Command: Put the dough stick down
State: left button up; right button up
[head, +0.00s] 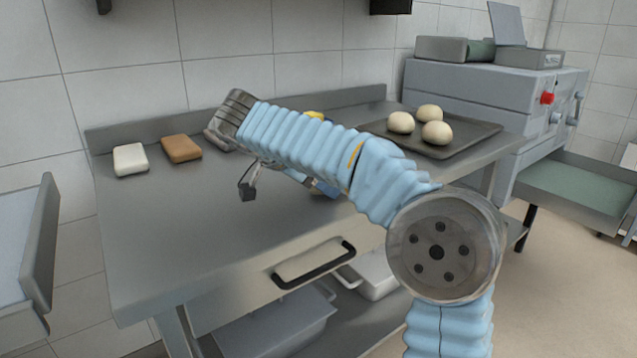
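My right arm reaches across the steel worktable (200,230) from the lower right. Its gripper (254,182) hangs over the middle of the table, mostly behind the arm, with a dark fingertip showing. I cannot tell whether it is open or shut, or whether it holds anything. I cannot make out a dough stick; it may be hidden behind my arm. A greyish-brown thing (217,142) shows only in part behind the wrist. My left gripper is not in view.
A white block (130,160) and a brown block (181,149) lie at the back left. Three dough balls (400,122) sit on a dark tray (470,143) at the right. A grey machine (480,90) stands beyond it. The table's front left is clear.

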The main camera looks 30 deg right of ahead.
jog(key=o, duration=0.5)
jog(key=shift+f, duration=0.35)
jog(key=shift+c, duration=0.2)
jog(key=shift+r+p, duration=0.3)
jog(key=shift+s+r+p, duration=0.1)
jog(key=shift+r+p, duration=0.45)
jog(key=shift+r, duration=0.05)
jog(key=w+v, duration=0.1)
jog(key=v, duration=1)
jog(key=shift+s+a+r, duration=0.3)
jog(key=shift+s+a, duration=0.05)
jog(key=shift+s, duration=0.1)
